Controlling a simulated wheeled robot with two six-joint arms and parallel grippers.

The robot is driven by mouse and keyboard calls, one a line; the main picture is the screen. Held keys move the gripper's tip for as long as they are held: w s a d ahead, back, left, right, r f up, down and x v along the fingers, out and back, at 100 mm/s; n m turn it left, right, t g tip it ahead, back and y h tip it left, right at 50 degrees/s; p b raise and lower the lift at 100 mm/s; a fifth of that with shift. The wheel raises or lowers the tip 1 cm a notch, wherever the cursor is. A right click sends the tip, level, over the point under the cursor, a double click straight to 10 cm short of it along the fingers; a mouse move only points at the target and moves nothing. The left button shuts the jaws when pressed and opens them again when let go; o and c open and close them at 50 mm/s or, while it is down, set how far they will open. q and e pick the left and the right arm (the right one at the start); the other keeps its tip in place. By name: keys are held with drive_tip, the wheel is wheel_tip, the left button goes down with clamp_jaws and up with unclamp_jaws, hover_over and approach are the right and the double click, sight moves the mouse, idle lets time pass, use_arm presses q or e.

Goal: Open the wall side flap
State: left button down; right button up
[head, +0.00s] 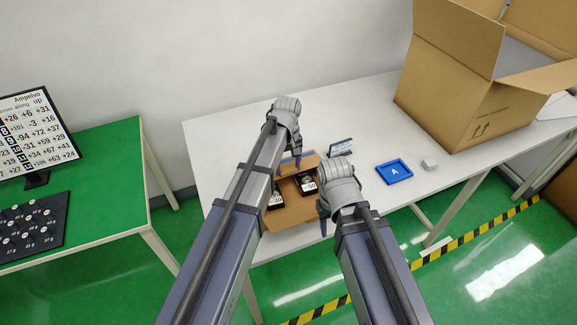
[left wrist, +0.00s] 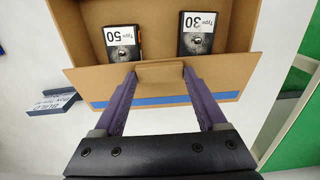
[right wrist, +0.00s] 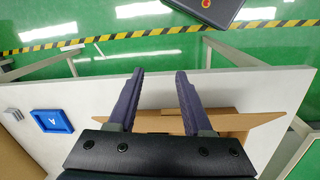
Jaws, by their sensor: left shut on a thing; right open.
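A small open cardboard box (head: 290,215) stands on the white table, with two black items labelled "Type 50" (left wrist: 124,42) and "Type 30" (left wrist: 196,33) inside. Its wall side flap (left wrist: 225,75) with a blue strip is raised along the box's far side. My left gripper (left wrist: 160,72) is shut on the middle of this flap, one finger at each end of a small tab. My right gripper (right wrist: 160,75) is open and empty by the box's front right; in the head view its wrist hides part of the box. A front flap (right wrist: 245,120) sticks out over the table edge.
A blue tray marked A (head: 394,171), a small grey block (head: 429,163) and a small sign (head: 341,147) are on the table. A large open carton (head: 470,100) stands at the right. The wall is close behind the table. A green table (head: 90,190) is at the left.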

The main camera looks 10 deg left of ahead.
sight(284, 166)
use_arm(q)
drive_tip(key=w+r+p, duration=0.1)
drive_tip(key=w+a+r, duration=0.1)
drive_tip(key=shift+w+a+r+p, duration=0.25)
drive_tip(key=shift+w+r+p, duration=0.05)
drive_tip(key=shift+p, duration=0.1)
drive_tip(key=shift+w+a+r+p, duration=0.25)
drive_tip(key=shift+w, duration=0.2)
drive_tip(key=shift+w+a+r+p, duration=0.2)
drive_tip(key=shift+w+a, duration=0.05)
drive_tip(key=shift+w, duration=0.15)
drive_tip(key=shift+w+a+r, duration=0.15)
drive_tip(key=shift+w+a, duration=0.4)
drive_tip(key=shift+w, duration=0.35)
drive_tip(key=shift+w+a, duration=0.35)
drive_tip(key=shift+w, duration=0.2)
drive_tip(key=shift+w+a, duration=0.3)
drive_tip(key=shift+w, duration=0.2)
drive_tip(key=c, duration=1.3)
unclamp_jaws()
drive_tip(key=shift+f, duration=0.2)
drive_tip(key=shift+o, duration=1.4)
drive_tip(key=shift+s+d+r, duration=0.1)
drive_tip(key=shift+s, duration=0.05)
drive_tip(key=o, duration=1)
drive_tip(key=shift+r, duration=0.1)
